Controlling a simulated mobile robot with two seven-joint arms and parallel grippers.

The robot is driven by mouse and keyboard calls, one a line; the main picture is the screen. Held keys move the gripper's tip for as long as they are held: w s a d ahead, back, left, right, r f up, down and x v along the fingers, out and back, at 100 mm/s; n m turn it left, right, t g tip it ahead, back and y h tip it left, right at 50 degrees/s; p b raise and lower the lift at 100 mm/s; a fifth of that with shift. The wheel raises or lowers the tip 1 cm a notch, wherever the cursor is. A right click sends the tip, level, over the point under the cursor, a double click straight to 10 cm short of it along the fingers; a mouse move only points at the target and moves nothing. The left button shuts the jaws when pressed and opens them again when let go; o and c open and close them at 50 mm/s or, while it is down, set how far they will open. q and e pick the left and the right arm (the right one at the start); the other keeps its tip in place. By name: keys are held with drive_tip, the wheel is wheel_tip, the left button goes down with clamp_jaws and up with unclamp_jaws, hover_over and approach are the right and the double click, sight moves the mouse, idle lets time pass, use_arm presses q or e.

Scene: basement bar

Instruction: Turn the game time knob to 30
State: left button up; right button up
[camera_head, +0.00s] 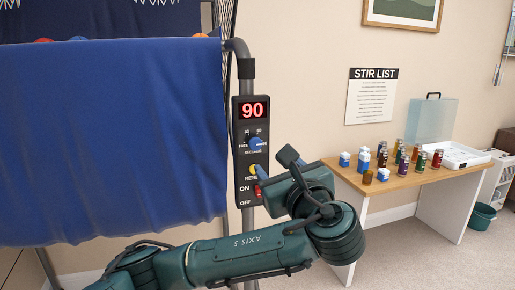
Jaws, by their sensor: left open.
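The game time knob (257,143) is blue and sits on the upper half of a dark control panel (241,183) fixed to a grey post. A red display (253,110) above it reads 90. Small white marks surround the knob; they are hard to read. A yellow reset button (253,169) and a red ON/OFF switch (258,190) are below. My left gripper (275,166) is open and empty, just right of and below the knob. Its fingers partly cover the panel's lower right edge. I cannot tell whether a finger touches the panel. My right gripper is not in view.
A blue cloth (110,140) hangs left of the panel, close to it. At the right, a wooden table (395,188) carries several bottles, blue and white boxes and a white tray (458,155). A teal bin (482,216) stands on the floor.

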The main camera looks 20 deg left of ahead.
sight(256, 145)
use_arm(q)
drive_tip(key=p+x, duration=0.1)
drive_tip(key=x, duration=1.1)
drive_tip(key=shift+a+p, duration=0.15)
drive_tip(key=shift+p, duration=0.15)
drive_tip(key=shift+w+a, duration=0.15)
drive_tip(key=shift+w, duration=0.2)
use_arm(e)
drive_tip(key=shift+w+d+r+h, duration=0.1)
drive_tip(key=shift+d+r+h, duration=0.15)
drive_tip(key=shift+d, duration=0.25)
use_arm(q)
drive_tip(key=c, duration=0.9)
drive_tip(key=shift+c, duration=0.4)
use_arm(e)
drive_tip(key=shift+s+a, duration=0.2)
use_arm(q)
drive_tip(key=shift+f, duration=0.1)
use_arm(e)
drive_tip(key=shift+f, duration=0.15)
